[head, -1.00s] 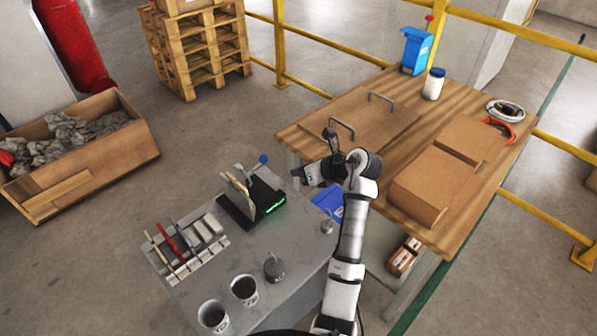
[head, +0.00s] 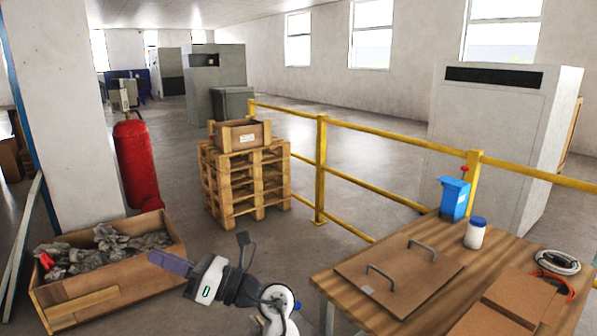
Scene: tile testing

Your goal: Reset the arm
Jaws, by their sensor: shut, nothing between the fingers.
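My gripper (head: 160,258) shows at the lower middle-left of the head view, at the end of my raised white-and-black arm. Its dark fingers point left and are shut with nothing between them. It appears in front of the right end of the wooden crate of crumpled grey material (head: 160,222) and left of the wooden table (head: 455,246). I see only the outer part of my arm; the rest is below the picture.
On the table are a board with two handles (head: 352,288), cardboard (head: 515,297), a white jar (head: 475,234), a blue device (head: 454,198) and a coiled cable (head: 557,262). Stacked pallets (head: 243,187), yellow railing (head: 320,165) and a red cylinder (head: 137,165) stand behind.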

